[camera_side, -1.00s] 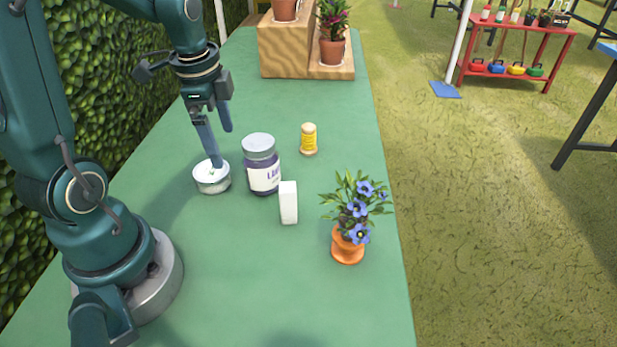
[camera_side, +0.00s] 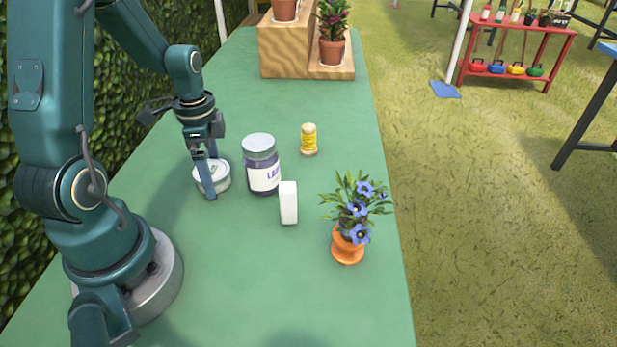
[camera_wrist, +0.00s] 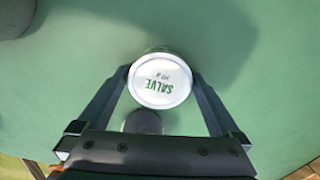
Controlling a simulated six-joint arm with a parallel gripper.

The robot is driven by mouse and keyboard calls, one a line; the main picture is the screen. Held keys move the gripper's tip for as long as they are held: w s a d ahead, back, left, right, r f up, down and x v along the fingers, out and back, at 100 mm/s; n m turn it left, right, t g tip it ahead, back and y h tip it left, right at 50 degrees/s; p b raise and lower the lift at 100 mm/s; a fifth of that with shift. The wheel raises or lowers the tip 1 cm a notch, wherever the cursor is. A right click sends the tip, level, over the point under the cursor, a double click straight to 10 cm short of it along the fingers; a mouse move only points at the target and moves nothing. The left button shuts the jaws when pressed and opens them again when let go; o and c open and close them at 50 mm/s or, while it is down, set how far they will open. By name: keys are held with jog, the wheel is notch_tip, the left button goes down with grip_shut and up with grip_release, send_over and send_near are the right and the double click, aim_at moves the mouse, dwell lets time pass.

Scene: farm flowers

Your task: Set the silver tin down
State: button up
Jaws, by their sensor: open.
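The silver tin (camera_side: 222,182) is a low round tin with a white lid. It stands upright on the green table, left of the dark jar. In the wrist view the tin (camera_wrist: 160,82) shows its lid with green "SALVE" lettering, between my two fingers. My gripper (camera_side: 210,180) points down over the tin, one finger at its near side; the far finger is mostly hidden. In the wrist view my gripper (camera_wrist: 161,78) is open, its fingertips on either side of the tin. Any contact with its sides is hard to tell.
A dark jar (camera_side: 262,170) with a grey lid stands close right of the tin. Nearby are a white block (camera_side: 288,203), a yellow bottle (camera_side: 309,139) and a blue-flowered pot (camera_side: 348,245). The table (camera_side: 240,275) is bare in front of the tin.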

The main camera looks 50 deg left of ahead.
jog(key=shift+c, duration=0.3)
jog(key=shift+r, duration=0.1)
jog(key=c, duration=1.2)
